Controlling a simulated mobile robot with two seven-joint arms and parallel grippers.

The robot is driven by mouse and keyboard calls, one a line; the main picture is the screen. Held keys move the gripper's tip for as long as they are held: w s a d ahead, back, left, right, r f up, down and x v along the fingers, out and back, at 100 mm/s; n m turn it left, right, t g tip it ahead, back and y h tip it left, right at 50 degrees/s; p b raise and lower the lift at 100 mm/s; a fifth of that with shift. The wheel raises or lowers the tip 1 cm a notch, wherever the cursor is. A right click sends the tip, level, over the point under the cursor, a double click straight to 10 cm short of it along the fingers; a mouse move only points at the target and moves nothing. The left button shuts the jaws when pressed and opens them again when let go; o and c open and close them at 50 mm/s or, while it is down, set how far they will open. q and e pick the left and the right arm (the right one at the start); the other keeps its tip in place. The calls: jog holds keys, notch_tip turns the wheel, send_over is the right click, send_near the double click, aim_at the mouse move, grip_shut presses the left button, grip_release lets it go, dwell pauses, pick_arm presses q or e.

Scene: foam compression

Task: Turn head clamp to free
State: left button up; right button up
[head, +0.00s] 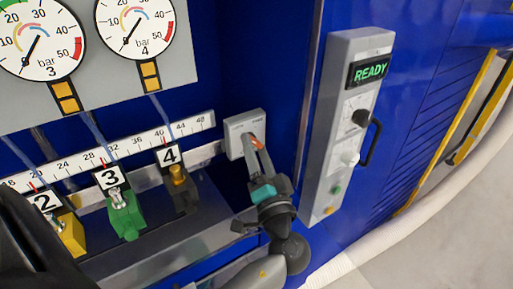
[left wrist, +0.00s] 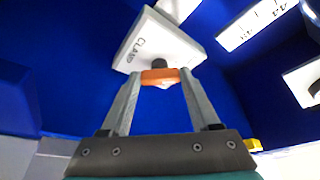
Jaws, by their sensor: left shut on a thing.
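The head clamp (head: 238,130) is a pale grey box low on the blue machine wall, right of the ruler strip. In the left wrist view it is a white plate (left wrist: 150,40) marked CLAMP, with a dark pivot and an orange handle (left wrist: 160,76). My left gripper (head: 257,146) reaches up to the clamp from below. Its two grey fingers, seen in the left wrist view (left wrist: 162,80), are closed on the orange handle, one on each side. The fingers partly cover the handle in the head view. My right gripper is not in view.
A grey control panel (head: 325,190) with a green READY display (head: 369,70), knobs and a black handle stands right of the clamp. Pressure gauges (head: 135,25) hang at upper left. Numbered stations with yellow and green blocks (head: 126,216) stand along the ruler (head: 70,165).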

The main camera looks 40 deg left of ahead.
pick_arm(q)
jog(key=shift+r+m+p, duration=0.25)
jog(key=shift+m+p, duration=0.4)
jog(key=shift+m, duration=0.05)
jog(key=m+h+p, duration=0.1)
jog(key=m+p, duration=0.2)
jog(key=p, duration=0.1)
jog(key=m+g+h+p, duration=0.1)
jog(key=m+p, duration=0.3)
jog(key=p, duration=0.1)
jog(key=r+m+h+p, duration=0.1)
jog(key=m+h+p, duration=0.1)
jog(key=p, duration=0.3)
jog(key=shift+r+m+g, duration=0.1)
jog(key=shift+m+g, duration=0.3)
jog(key=shift+m, duration=0.4)
jog(key=shift+m+g+p, duration=0.3)
jog(key=shift+m+p, duration=0.1)
jog(key=shift+p, duration=0.1)
jog(key=shift+m+p, duration=0.35)
jog(key=shift+m, duration=0.25)
jog(key=shift+m+g, duration=0.8)
jog(key=shift+m, duration=0.2)
jog(key=o, duration=1.4)
jog(key=shift+c, duration=0.2)
